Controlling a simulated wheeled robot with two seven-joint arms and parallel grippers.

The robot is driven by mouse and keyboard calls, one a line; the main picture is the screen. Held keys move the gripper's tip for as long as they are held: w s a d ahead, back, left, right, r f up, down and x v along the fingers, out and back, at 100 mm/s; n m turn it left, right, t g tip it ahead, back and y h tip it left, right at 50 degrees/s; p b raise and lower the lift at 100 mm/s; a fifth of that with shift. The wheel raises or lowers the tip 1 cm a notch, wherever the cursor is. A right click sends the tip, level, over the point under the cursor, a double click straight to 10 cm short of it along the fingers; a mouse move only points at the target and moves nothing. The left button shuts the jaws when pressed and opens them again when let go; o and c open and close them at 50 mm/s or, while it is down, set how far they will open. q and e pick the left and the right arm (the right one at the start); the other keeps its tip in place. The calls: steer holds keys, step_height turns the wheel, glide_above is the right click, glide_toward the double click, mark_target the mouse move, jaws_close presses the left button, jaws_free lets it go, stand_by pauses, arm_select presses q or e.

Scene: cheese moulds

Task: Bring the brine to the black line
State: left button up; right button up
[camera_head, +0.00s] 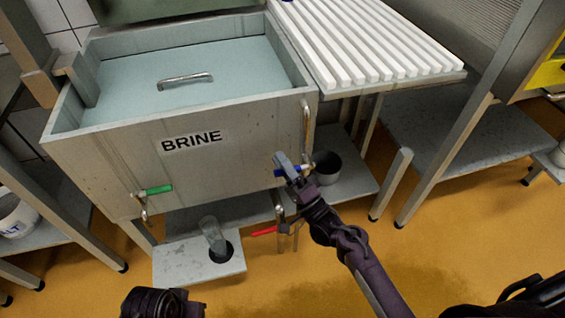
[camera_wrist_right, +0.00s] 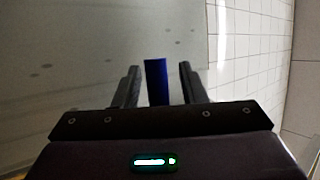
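The grey brine tank (camera_head: 105,165) with its "BRINE" label stands at the upper left. A pale blue surface with a metal handle (camera_head: 185,81) shows inside its rim. A blue valve handle (camera_head: 279,173) is at the tank's lower right front. My right gripper (camera_head: 283,163) is at this handle. In the right wrist view the blue handle (camera_wrist_right: 156,80) stands between the two fingers, with gaps on both sides, so the gripper is open around it. A green-handled tap (camera_head: 158,189) is at the tank's lower left. I cannot make out a black line.
A clear cylinder (camera_head: 212,236) stands on a low grey shelf (camera_head: 178,262) beside a dark round opening. A red lever (camera_head: 265,231) sits below the tank. A grey pot (camera_head: 327,168) stands behind my right arm. A white slatted rack (camera_head: 365,40) is at the tank's right.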

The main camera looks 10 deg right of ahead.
steer(key=shift+f, duration=0.1)
steer(key=v, duration=0.7)
steer(key=shift+s+f, duration=0.2)
steer(key=shift+s, duration=0.1)
steer(key=shift+d, duration=0.15)
stand_by(0.8)
